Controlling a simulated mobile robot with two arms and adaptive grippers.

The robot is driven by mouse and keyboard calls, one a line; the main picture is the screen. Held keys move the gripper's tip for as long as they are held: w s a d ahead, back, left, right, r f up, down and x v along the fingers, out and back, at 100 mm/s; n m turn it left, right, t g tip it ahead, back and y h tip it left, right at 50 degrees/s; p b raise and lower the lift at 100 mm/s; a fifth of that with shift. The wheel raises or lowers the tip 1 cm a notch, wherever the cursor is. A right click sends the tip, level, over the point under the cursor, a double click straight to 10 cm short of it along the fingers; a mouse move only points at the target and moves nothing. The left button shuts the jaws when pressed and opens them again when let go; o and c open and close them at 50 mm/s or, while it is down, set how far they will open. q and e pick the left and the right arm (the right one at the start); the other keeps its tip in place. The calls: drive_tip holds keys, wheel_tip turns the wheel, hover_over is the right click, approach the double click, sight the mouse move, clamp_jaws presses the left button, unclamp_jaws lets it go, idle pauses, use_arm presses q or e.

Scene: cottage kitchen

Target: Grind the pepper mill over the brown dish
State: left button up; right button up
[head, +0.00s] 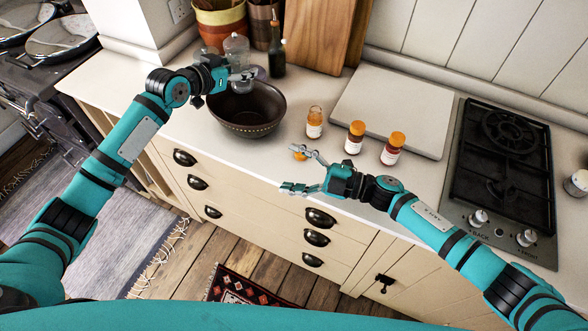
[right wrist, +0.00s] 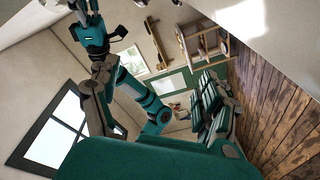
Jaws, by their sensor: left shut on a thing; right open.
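The brown dish (head: 247,125), a dark round bowl, stands on the counter in the head view. My left gripper (head: 247,75) is above its back rim, shut on what looks like the pepper mill (head: 237,46), a clear and greyish upright thing. The fingers hide part of it, and its lower end is hard to make out. My right gripper (head: 293,170) is open and empty in front of the counter's front edge, apart from the dish. The right wrist view shows mostly the room and parts of my own body; neither the dish nor the mill can be made out there.
Several orange-capped jars stand right of the dish, such as one in the middle (head: 355,138). A pale board (head: 392,108) and a black hob (head: 503,165) are further right.

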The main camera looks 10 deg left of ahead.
drive_tip(key=shift+s+f, duration=0.2)
drive_tip(key=shift+s, duration=0.05)
idle(0.3)
drive_tip(key=w+a+r+m, duration=0.1)
drive_tip(key=w+r+m, duration=0.6)
drive_tip(key=w+r, duration=0.4)
drive_tip(key=m, duration=0.6)
approach(247, 50)
drive_tip(key=w+a, duration=0.1)
drive_tip(key=a, duration=0.2)
drive_tip(key=w+a, duration=0.1)
drive_tip(key=a, duration=0.2)
drive_tip(key=w+a+r, duration=0.1)
drive_tip(key=a, duration=0.3)
drive_tip(key=shift+a, duration=0.1)
drive_tip(key=c, duration=1.2)
